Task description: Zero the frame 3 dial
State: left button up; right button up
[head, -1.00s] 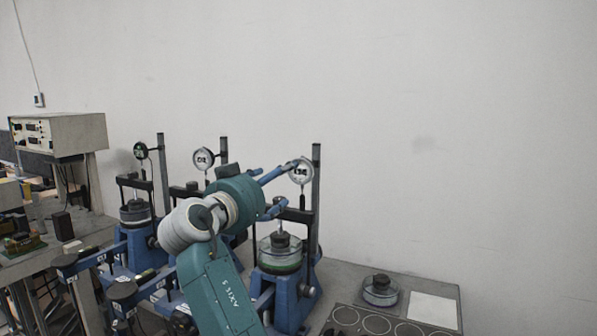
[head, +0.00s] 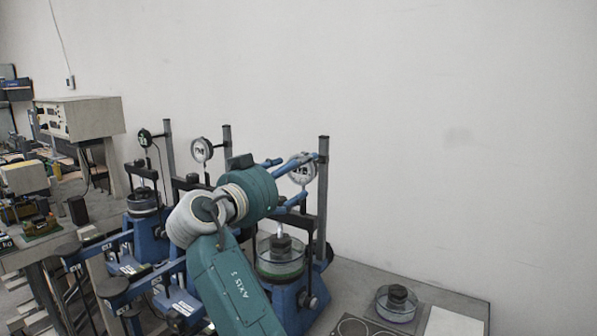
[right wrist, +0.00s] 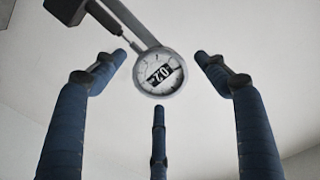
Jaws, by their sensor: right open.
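The frame 3 dial (head: 301,168) is a round white-faced gauge on the post of the rightmost blue lever frame (head: 322,200). My right gripper (head: 293,180) is open and faces the dial from the left in the head view. In the right wrist view its three blue fingers spread around the dial, with no clear contact. Part of the dial is hidden by the fingers in the head view. My left gripper is not in view.
Two more lever frames with dials (head: 202,149) (head: 144,138) stand to the left. A glass dish with a dark weight (head: 397,303) and a white sheet (head: 455,322) lie at the lower right. A grey instrument box (head: 80,118) stands at the left.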

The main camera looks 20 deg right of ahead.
jog(key=shift+a, duration=0.15)
jog(key=shift+s, duration=0.1)
jog(key=shift+c, duration=1)
jog(key=c, duration=0.9)
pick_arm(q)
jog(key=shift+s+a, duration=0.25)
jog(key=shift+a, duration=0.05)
pick_arm(e)
jog(key=shift+r, duration=0.1)
jog(key=shift+c, duration=0.2)
